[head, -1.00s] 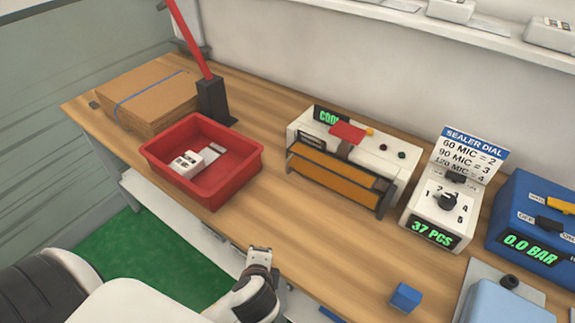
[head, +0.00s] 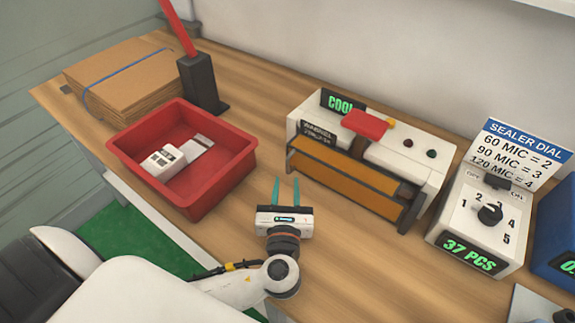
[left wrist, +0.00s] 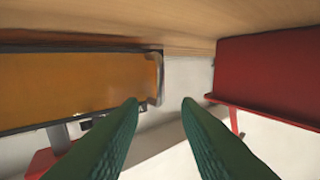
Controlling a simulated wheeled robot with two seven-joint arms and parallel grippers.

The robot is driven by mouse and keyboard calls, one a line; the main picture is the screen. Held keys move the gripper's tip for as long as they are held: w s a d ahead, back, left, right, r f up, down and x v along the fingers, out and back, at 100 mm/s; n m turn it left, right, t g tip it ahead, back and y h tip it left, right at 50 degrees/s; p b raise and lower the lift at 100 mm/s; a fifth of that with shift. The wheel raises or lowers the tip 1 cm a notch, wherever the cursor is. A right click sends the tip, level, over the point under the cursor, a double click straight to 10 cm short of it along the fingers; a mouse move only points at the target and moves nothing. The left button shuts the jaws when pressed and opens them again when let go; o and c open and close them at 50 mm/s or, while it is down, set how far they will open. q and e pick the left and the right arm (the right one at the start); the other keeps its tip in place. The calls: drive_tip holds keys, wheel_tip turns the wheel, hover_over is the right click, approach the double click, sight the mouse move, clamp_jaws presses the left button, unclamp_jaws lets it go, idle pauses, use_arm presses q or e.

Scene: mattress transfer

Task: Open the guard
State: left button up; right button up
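The sealer (head: 420,167) is a white box with a small "COOL" display and a red handle (head: 365,124) on top. Its orange front panel (head: 345,179) in a dark frame, which looks like the guard, covers the front. The panel also shows at the left of the left wrist view (left wrist: 75,88). My left gripper (head: 286,190) is over the table, between the red bin and the sealer's left end, touching neither. Its two green fingers (left wrist: 160,105) are apart with nothing between them. My right gripper is not in view.
A red bin (head: 128,168) with white items stands to the left and shows in the left wrist view (left wrist: 270,65). Cardboard (head: 135,75) lies behind it. A dial box (head: 470,226) reading "37 PCS" stands right of the sealer. Bare table lies before the sealer.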

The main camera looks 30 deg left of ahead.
sight(288, 165)
use_arm(q)
drive_tip(key=x, duration=0.5)
drive_tip(key=shift+w+a, duration=0.1)
drive_tip(key=shift+w, duration=0.1)
drive_tip(key=shift+w+a, duration=0.15)
drive_tip(key=shift+w, duration=0.2)
drive_tip(key=shift+c, duration=0.3)
drive_tip(key=c, duration=0.6)
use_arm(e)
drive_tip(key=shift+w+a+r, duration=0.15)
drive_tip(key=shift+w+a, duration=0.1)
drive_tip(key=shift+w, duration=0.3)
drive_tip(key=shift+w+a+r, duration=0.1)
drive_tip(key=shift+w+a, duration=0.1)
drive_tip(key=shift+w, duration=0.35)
